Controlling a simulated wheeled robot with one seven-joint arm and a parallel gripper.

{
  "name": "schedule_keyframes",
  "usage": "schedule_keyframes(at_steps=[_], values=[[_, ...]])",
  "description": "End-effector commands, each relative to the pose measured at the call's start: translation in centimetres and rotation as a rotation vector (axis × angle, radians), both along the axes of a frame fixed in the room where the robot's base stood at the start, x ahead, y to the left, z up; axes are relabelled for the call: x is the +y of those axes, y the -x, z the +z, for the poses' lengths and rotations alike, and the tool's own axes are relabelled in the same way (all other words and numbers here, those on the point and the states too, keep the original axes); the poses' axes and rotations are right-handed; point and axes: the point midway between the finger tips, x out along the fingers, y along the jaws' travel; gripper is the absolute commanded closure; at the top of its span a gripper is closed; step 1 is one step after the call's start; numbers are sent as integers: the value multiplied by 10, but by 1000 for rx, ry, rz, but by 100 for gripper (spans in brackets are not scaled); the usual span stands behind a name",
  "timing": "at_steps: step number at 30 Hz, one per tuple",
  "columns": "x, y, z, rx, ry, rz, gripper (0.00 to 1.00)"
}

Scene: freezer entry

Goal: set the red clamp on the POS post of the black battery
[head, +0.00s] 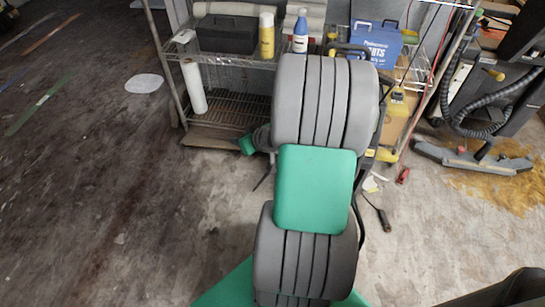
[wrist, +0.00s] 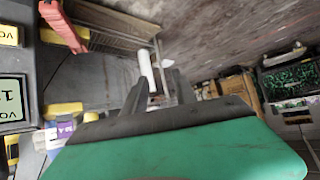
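In the wrist view, my gripper (wrist: 158,88) shows as two dark fingers standing apart, with nothing seen held between them. A red, handle-shaped thing (wrist: 62,27) is at the upper left of that view, apart from the fingers; it may be the red clamp, but I cannot be sure. In the head view a small red thing (head: 403,175) lies on the floor right of my arm; I cannot tell what it is. I cannot make out the black battery or its POS post in either view. In the head view my arm hides my gripper and part of the shelf.
A wire shelf (head: 235,108) stands behind my arm, holding a dark toolbox (head: 227,35), a yellow bottle (head: 267,36), a blue-and-white bottle (head: 300,32) and a blue parts box (head: 376,45). A white roll (head: 194,87) leans there. A floor machine (head: 475,158) is at right. Left floor is mostly clear.

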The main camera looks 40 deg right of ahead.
Motion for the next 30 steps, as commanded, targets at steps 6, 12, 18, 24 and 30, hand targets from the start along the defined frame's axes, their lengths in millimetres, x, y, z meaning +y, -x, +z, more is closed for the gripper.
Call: schedule_keyframes(at_steps=[6,12,18,24,30], values=[[-110,39,-113,-222,61,-302,67],[-134,40,-122,-262,90,-367,67],[-143,13,-131,-262,90,-363,67],[-154,-15,-142,-260,88,-364,67],[-156,-18,-141,-261,88,-367,67]])
